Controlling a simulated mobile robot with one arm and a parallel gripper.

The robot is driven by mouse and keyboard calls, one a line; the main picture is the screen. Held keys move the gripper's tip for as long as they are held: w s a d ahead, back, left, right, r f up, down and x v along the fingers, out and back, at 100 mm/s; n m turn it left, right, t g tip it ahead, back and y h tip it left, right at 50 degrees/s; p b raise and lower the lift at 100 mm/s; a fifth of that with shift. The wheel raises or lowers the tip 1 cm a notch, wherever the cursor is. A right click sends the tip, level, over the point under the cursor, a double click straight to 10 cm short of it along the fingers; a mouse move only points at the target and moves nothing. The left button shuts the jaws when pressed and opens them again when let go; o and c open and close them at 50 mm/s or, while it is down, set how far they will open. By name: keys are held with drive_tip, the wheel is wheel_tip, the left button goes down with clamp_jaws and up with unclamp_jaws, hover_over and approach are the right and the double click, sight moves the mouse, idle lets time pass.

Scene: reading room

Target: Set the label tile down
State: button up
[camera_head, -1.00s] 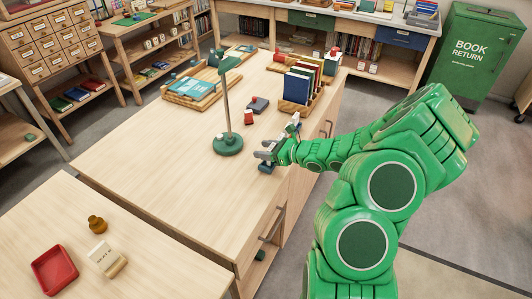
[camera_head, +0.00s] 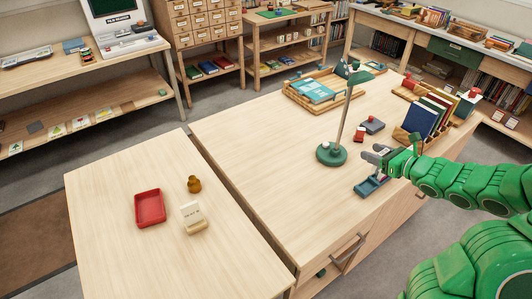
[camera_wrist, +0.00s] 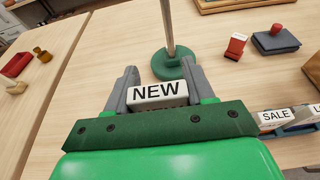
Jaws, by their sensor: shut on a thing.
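My gripper (camera_head: 376,159) is shut on a white label tile (camera_wrist: 157,95) that reads NEW in black letters. The tile stands between the two grey fingers in the wrist view and is too small to make out in the head view. The gripper is over the front right part of the large wooden table, to the right of the green lamp base (camera_head: 331,154). A blue tray-like piece (camera_head: 368,189) lies on the tabletop just below the gripper in the head view. Whether the tile touches anything beneath is hidden.
A rack with SALE tile (camera_wrist: 275,118) stands right of the gripper in the wrist view. A red stamp (camera_head: 359,134), dark pad (camera_head: 373,125) and upright books (camera_head: 421,120) stand behind. A smaller table holds a red tray (camera_head: 149,208).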

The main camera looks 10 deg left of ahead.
drive_tip(key=a+r+n+g+y, duration=0.1)
drive_tip(key=a+n+g+y, duration=0.3)
drive_tip(key=a, duration=2.9)
drive_tip(key=s+a+n+g, duration=0.2)
drive_tip(key=s+a, duration=0.3)
drive_tip(key=a, duration=0.5)
drive_tip(key=s+a+n+g, duration=0.1)
drive_tip(key=s+a+g, duration=0.1)
drive_tip(key=s+a, duration=0.55)
drive_tip(key=s+a+n+g, duration=0.2)
drive_tip(key=s+a, duration=0.1)
drive_tip(key=a, duration=0.9)
drive_tip(key=w+a+f, duration=0.2)
drive_tip(key=a, duration=0.1)
drive_tip(key=w+a+f, duration=0.5)
drive_tip(key=w+a, duration=0.1)
drive_tip(key=shift+f, duration=0.25)
drive_tip(key=shift+w+a+f, duration=0.2)
drive_tip(key=shift+a+f, duration=0.05)
drive_tip(key=shift+f, duration=0.25)
drive_tip(key=shift+w+a+f, duration=0.15)
drive_tip(key=shift+a+f, duration=0.1)
drive_tip(key=shift+f, duration=1.5)
